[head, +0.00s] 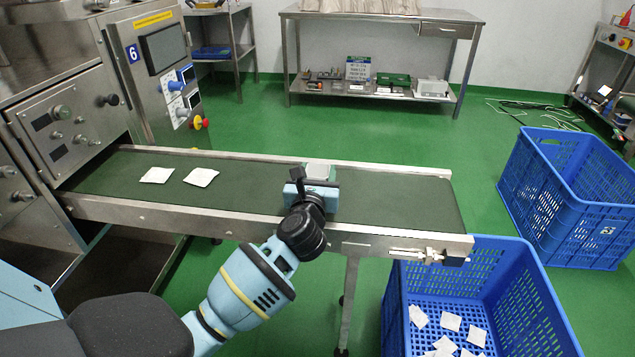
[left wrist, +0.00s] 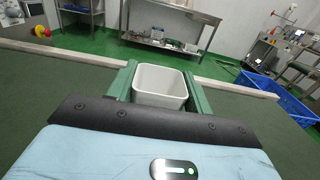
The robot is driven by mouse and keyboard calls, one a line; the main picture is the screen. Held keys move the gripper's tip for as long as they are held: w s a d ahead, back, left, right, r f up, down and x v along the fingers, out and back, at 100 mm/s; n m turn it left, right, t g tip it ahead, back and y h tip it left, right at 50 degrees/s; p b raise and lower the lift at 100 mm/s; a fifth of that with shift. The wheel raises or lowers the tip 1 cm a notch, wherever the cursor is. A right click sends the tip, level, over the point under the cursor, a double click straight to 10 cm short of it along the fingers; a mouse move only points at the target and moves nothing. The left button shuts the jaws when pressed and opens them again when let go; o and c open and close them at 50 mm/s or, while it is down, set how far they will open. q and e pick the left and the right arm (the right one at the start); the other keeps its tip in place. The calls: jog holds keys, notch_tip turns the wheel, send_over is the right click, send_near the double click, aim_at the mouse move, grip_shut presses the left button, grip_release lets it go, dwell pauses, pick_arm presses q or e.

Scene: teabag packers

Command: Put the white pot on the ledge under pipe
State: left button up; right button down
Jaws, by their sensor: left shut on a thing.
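The white pot (head: 320,171) is held over the conveyor belt by my left gripper (head: 319,184), which hides most of it in the head view. In the left wrist view the pot (left wrist: 160,86) is a square, open container, upright, and it looks empty. The green fingers of my left gripper (left wrist: 158,98) are shut on its left and right sides. Whether the pot touches the belt I cannot tell. I cannot make out the pipe or a ledge under it. My right gripper is not in view.
The conveyor (head: 250,199) has metal side rails and carries two white teabags (head: 201,177) at its left. The packing machine (head: 155,75) stands at the left. A blue crate (head: 545,318) with several teabags is below the belt's end; another blue crate (head: 560,200) stands farther right.

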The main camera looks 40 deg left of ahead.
pick_arm(q)
jog(key=shift+c, duration=0.2)
jog(key=shift+r, duration=0.45)
notch_tip(320, 180, up, 3)
jog(key=shift+r+p, duration=0.15)
jog(key=shift+p, duration=0.95)
jog(key=s+d+p, duration=0.2)
jog(key=s+d, duration=0.2)
jog(key=s, duration=1.1)
jog(key=shift+s+d+r+p, duration=0.2)
jog(key=shift+r+p, duration=0.2)
jog(key=shift+r, duration=0.1)
